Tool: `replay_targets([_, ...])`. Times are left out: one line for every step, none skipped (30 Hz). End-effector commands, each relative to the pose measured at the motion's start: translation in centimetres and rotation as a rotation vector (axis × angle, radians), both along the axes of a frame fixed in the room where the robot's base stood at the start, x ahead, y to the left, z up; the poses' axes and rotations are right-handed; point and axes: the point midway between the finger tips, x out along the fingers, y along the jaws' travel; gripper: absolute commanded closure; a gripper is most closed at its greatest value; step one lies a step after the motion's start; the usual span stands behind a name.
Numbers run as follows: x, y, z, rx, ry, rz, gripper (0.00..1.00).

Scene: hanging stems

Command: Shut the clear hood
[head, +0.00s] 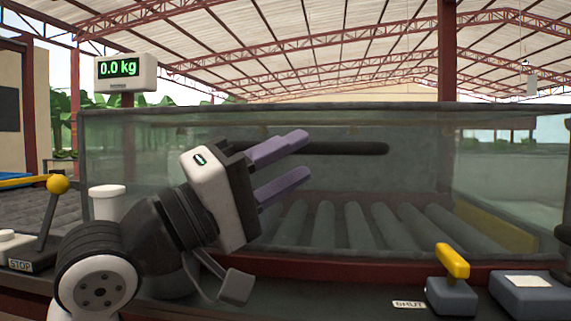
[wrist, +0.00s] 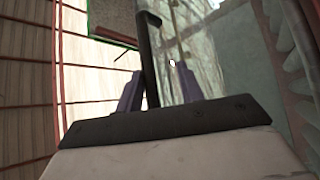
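The clear hood (head: 150,150) is a see-through, greenish box with a dark rim, spanning the roller bed in the head view. Its dark bar handle (head: 350,148) runs level across the front. My gripper (head: 306,154) is in front of the hood at the handle's left part, its purple fingers apart and pointing right. In the wrist view the dark bar (wrist: 146,50) shows between the two fingers (wrist: 158,82), nearer the left one. Contact with the bar cannot be told. The upper finger hides part of the handle. How far the hood stands open is unclear.
Grey rollers (head: 360,225) lie behind the clear panel. A yellow-handled lever (head: 452,262) stands at the front right by a small label. A yellow-knobbed lever (head: 57,184) and a STOP label (head: 20,266) are at the left. A scale display (head: 125,70) reads 0.0 kg.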

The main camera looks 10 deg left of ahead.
Motion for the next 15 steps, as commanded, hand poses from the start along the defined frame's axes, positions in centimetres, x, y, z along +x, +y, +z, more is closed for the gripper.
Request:
replay_targets([0.05, -0.02, -0.01, 0.001, 0.001, 0.001, 0.64])
replay_targets([0.05, -0.02, -0.01, 0.001, 0.001, 0.000, 0.64])
replay_targets([0.04, -0.01, 0.02, 0.001, 0.001, 0.000, 0.64])
replay_targets([0.03, -0.01, 0.03, 0.001, 0.001, 0.000, 0.64])
replay_targets([0.02, -0.01, 0.04, 0.000, 0.000, 0.000, 0.64])
replay_targets([0.02, 0.00, 0.05, 0.001, -0.001, 0.000, 0.64])
replay_targets([0.01, 0.00, 0.06, 0.001, -0.001, 0.000, 0.64])
replay_targets([0.00, 0.00, 0.07, 0.001, -0.001, 0.000, 0.64])
replay_targets([0.00, 0.01, 0.09, 0.001, -0.001, 0.000, 0.64])
replay_targets([0.00, 0.01, 0.09, -0.001, -0.001, 0.001, 0.64])
replay_targets([-0.02, 0.01, 0.10, -0.001, -0.001, 0.001, 0.64])
replay_targets([-0.02, 0.02, 0.11, -0.001, -0.001, 0.001, 0.64])
replay_targets([-0.02, 0.02, 0.12, -0.001, -0.001, 0.001, 0.64])
replay_targets([-0.03, 0.03, 0.19, -0.001, -0.001, 0.001, 0.64])
replay_targets([-0.03, 0.02, 0.34, 0.000, -0.002, 0.001, 0.64])
